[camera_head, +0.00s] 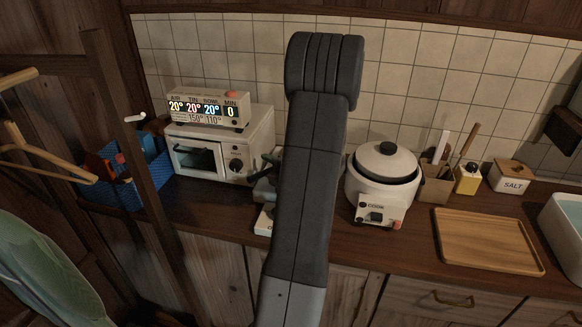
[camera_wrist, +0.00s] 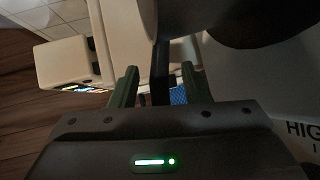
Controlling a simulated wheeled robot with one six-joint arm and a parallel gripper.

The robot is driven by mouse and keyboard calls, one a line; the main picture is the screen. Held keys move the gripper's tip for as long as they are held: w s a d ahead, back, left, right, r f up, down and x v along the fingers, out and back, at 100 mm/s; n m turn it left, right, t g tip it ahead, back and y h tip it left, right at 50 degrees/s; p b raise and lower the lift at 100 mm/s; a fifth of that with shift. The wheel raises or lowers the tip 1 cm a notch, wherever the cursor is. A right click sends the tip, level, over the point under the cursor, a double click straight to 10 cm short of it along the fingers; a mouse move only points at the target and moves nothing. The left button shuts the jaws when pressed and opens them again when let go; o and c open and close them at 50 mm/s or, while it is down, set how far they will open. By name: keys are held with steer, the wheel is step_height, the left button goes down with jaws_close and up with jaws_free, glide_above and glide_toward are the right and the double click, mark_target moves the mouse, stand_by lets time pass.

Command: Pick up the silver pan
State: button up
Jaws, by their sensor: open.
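In the wrist view a dark grey pan-like shape (camera_wrist: 215,14) fills the top, and its dark handle (camera_wrist: 161,70) runs down between my fingers. I take this for the silver pan; its rim and full outline are cut off, and its colour reads dark here. My gripper (camera_wrist: 158,85) is open, with one green finger on each side of the handle. I cannot tell whether either finger touches it. In the head view my arm hides the pan and most of my gripper; only a greenish part of the gripper (camera_head: 266,168) shows left of the arm.
A white toaster oven (camera_head: 215,166) with a display box (camera_head: 207,108) on top stands left of my gripper. A white appliance with lettering (camera_head: 264,221) is mostly hidden behind my arm. A rice cooker (camera_head: 378,192) is to the right, then a wooden tray (camera_head: 490,242). Wooden posts stand left.

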jaws_close()
steer(key=shift+r, duration=0.1)
